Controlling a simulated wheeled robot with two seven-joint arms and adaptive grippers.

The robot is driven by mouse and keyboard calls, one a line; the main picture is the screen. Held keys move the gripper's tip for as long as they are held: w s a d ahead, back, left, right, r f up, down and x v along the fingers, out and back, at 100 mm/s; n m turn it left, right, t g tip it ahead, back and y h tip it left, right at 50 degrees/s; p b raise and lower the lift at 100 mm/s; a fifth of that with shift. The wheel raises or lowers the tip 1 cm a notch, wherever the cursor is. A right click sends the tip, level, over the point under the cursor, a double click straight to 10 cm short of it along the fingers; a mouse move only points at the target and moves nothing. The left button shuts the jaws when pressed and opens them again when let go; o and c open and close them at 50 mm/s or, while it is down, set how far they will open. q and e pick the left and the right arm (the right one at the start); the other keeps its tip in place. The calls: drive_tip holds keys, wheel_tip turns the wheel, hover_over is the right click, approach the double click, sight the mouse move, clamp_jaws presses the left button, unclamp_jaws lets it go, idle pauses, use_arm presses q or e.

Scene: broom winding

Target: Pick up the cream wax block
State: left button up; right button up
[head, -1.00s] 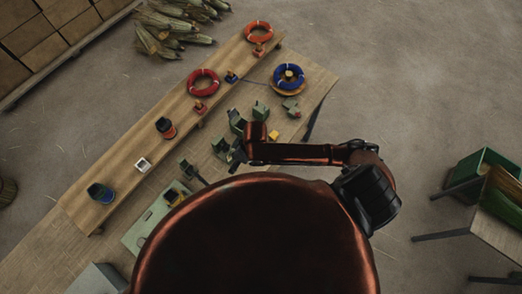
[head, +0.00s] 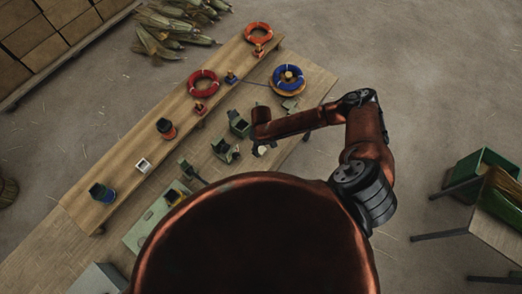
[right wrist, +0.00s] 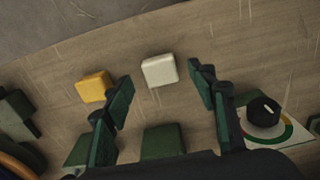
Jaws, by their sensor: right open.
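The cream wax block (right wrist: 159,70) lies on the wooden table in the right wrist view, ahead of and between the spread fingers. In the head view the cream block (head: 262,150) shows as a small pale patch by the end of my right arm. My right gripper (right wrist: 160,78) is open with nothing in it; in the head view it is mostly hidden under the arm. A yellow block (right wrist: 93,86) lies just left of the cream one, close to the left finger. My left gripper is not in view.
A round black knob on a coloured dial (right wrist: 264,112) sits right of the right finger. Green fixtures (head: 238,124) stand left of my arm. A blue ring (head: 288,78) lies farther back. A raised shelf (head: 130,150) with red and orange rings runs along the table.

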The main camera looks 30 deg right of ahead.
drive_tip(key=shift+f, duration=1.1)
drive_tip(key=shift+c, duration=0.7)
drive_tip(key=c, duration=1)
drive_tip(key=shift+r, duration=0.1)
